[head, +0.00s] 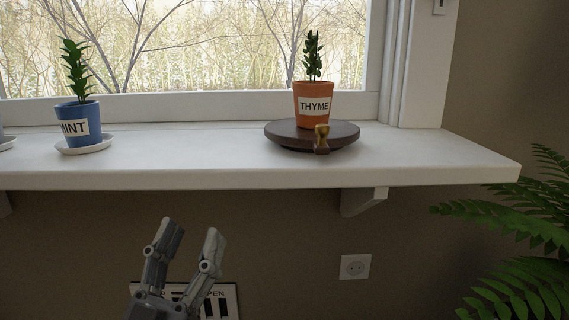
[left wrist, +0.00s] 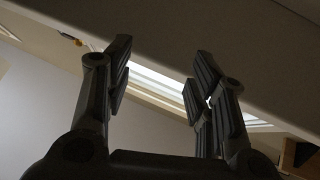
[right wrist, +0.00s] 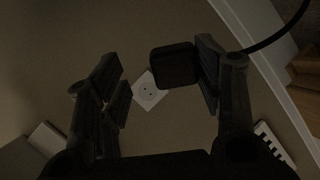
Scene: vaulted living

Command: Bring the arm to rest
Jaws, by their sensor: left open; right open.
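My left gripper (head: 190,232) is raised below the white window shelf in the head view, fingers apart and nothing between them. In the left wrist view the same gripper (left wrist: 160,72) is open and empty, with the pale shelf underside beyond it. My right gripper (right wrist: 160,72) is out of the head view. In the right wrist view its fingers are apart. A dark square block (right wrist: 175,67) shows between them, close by the right finger; I cannot tell whether it touches.
The shelf (head: 220,165) overhangs the left gripper. It bears a blue MINT pot (head: 87,137) and an orange THYME pot (head: 313,90) on a dark round stand (head: 283,137). A wall socket (head: 355,267), a lettered panel (head: 229,302) and a fern (head: 525,285) are lower down.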

